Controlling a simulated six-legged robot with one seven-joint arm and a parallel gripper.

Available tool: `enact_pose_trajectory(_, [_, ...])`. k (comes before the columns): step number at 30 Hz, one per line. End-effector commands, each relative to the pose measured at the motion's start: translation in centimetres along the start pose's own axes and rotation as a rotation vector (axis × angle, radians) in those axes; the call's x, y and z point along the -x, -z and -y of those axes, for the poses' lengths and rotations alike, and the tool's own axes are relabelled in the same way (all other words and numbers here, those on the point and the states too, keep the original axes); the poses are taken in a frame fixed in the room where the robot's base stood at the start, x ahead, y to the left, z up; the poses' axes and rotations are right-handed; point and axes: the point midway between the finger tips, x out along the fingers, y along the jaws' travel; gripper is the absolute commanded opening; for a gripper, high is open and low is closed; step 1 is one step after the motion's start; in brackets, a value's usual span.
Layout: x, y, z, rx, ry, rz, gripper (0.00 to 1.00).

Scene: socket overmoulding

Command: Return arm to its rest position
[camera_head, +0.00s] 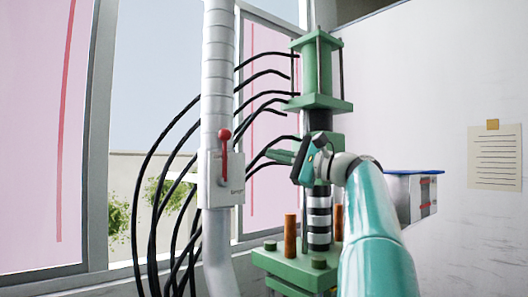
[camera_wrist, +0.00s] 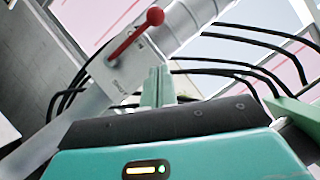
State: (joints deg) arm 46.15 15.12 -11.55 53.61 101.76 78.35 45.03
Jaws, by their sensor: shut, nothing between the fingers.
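My arm is teal and reaches up from the lower right in the head view, bent at a pale wrist joint. My gripper (camera_head: 272,154) is at its end, pointing left, in front of the green press (camera_head: 318,75). In the wrist view my gripper (camera_wrist: 157,75) shows two pale green fingers close together, shut and empty. A grey switch box (camera_wrist: 125,68) with a red lever (camera_wrist: 137,35) lies beyond the fingertips. The switch box also shows in the head view (camera_head: 233,190), left of my gripper and apart from it.
The press has a base (camera_head: 300,268) with copper-coloured posts (camera_head: 290,235) below my gripper. Several black hoses (camera_head: 150,190) arc left from the press, behind a grey vertical pipe (camera_head: 217,80). A grey box with a blue top (camera_head: 412,192) stands right of my arm. A note (camera_head: 495,158) hangs on the wall.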

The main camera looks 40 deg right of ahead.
Motion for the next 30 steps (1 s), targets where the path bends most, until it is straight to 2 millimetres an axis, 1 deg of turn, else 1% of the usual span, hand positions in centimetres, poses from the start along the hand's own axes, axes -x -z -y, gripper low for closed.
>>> enact_pose_trajectory(1, [1.1,-0.1,0.1,0.002,0.002,-0.003,0.00])
enact_pose_trajectory(3, [2.2,-0.1,0.0,0.002,0.001,-0.002,0.00])
enact_pose_trajectory(6, [3.4,-0.1,0.0,0.002,0.001,-0.002,0.00])
enact_pose_trajectory(9, [4.0,-0.1,0.0,0.002,0.001,-0.001,0.00])
enact_pose_trajectory(17, [4.3,-0.1,0.0,0.002,0.000,0.000,0.00])
enact_pose_trajectory(20, [3.6,-0.3,-0.9,0.006,-0.021,-0.011,0.00])
enact_pose_trajectory(23, [1.8,-1.0,-4.0,0.023,-0.090,-0.044,0.00])
enact_pose_trajectory(26, [-0.5,-2.3,-9.5,0.067,-0.216,-0.090,0.00])
enact_pose_trajectory(27, [-1.3,-3.0,-12.1,0.093,-0.277,-0.106,0.00])
enact_pose_trajectory(29, [-2.0,-4.0,-16.1,0.141,-0.372,-0.124,0.00])
enact_pose_trajectory(30, [-2.2,-4.8,-18.8,0.176,-0.436,-0.130,0.00])
